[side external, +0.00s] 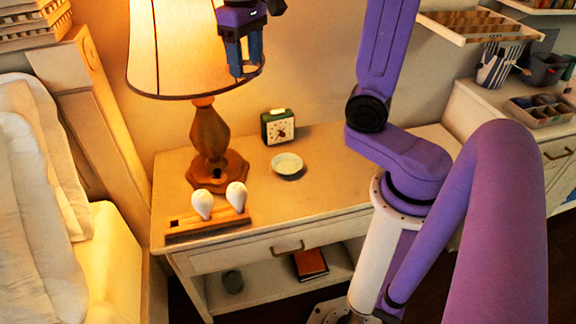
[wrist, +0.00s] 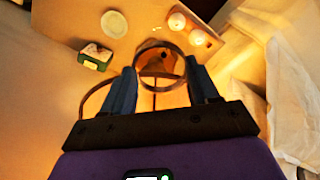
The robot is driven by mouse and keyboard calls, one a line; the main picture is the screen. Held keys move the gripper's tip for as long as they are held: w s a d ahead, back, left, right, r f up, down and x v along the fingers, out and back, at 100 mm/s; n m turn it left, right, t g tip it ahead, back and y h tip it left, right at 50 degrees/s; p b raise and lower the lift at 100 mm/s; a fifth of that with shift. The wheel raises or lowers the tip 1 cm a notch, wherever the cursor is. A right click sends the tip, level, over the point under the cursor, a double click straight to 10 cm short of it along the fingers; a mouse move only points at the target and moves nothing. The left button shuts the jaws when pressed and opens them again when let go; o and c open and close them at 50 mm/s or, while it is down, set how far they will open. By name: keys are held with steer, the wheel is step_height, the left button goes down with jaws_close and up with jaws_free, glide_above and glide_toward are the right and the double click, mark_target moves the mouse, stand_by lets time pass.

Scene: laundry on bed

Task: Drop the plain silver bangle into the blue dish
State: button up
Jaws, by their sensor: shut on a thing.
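The silver bangle (wrist: 160,43) is a thin plain ring held between the two blue fingers of my gripper (wrist: 160,66) in the wrist view. In the side view my gripper (side external: 243,62) is high above the nightstand, in front of the lampshade, and the bangle cannot be made out there. The dish (side external: 287,166) is small, round and pale, with little blue showing in the warm light. It sits on the nightstand below and to the right of my gripper and looks empty. It also shows at the top of the wrist view (wrist: 114,24).
The lit lamp (side external: 208,140) stands left of the dish, its shade close to my gripper. A green clock (side external: 278,127) stands behind the dish. The nightstand top (side external: 320,195) is clear around the dish.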

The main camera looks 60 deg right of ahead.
step_height(320, 180, up, 6)
steer(key=w+d, duration=0.1)
steer(key=d, duration=2)
step_height(320, 180, down, 42)
steer(key=shift+w+f, duration=0.2)
steer(key=shift+a, duration=0.1)
steer(key=o, duration=1.1)
step_height(320, 180, up, 18)
steer(key=shift+f, duration=0.25)
